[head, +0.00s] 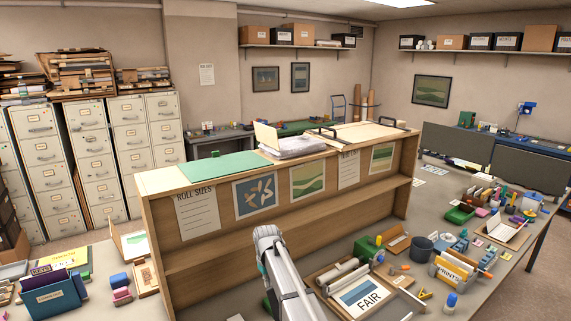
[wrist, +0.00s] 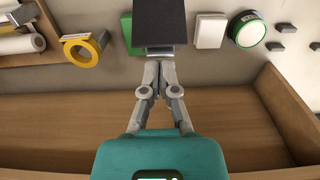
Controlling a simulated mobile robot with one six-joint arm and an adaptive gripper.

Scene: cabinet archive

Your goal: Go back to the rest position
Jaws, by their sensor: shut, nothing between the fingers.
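My gripper (wrist: 165,64) shows in the wrist view, its two grey fingers together and nothing between them. Its teal body fills the bottom of that view. The fingertips point toward a dark grey block (wrist: 160,22) at the top centre; I cannot tell how far apart they are. In the head view my arm rises at the bottom centre, in front of the wooden shelf unit (head: 160,208); the fingers cannot be made out there.
In the wrist view a wooden board (wrist: 60,122) lies below the gripper, with a raised side wall (wrist: 288,112) at right. A yellow ring (wrist: 82,48), white box (wrist: 210,31) and round green-and-white item (wrist: 247,29) lie beyond.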

